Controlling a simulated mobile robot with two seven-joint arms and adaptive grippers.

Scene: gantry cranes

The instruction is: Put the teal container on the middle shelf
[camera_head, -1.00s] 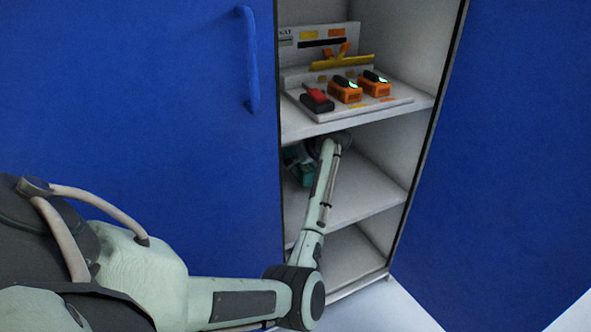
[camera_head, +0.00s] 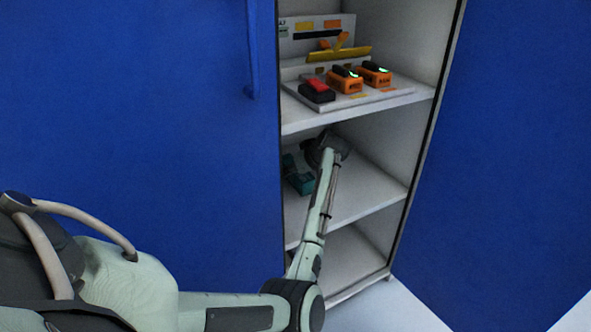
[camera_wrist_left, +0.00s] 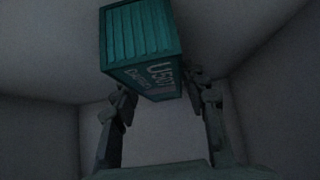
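The teal container (camera_head: 299,181) rests on the middle shelf (camera_head: 350,196) of the cabinet, at its left side, partly hidden by the cabinet's left edge. My left gripper (camera_head: 318,158) is inside the same compartment, just right of and above the container; its fingers are hard to make out there. In the left wrist view the container (camera_wrist_left: 140,45) appears tilted and off-centre, beyond the fingertips. The left gripper (camera_wrist_left: 158,92) shows its two fingers spread apart there, close to the container; any contact is unclear. My right gripper is not in view.
The upper shelf (camera_head: 300,124) above my arm holds a white board with orange, red and yellow items (camera_head: 345,85). A blue door (camera_head: 150,130) stands left and a blue panel (camera_head: 500,150) right. The middle shelf is clear toward the right.

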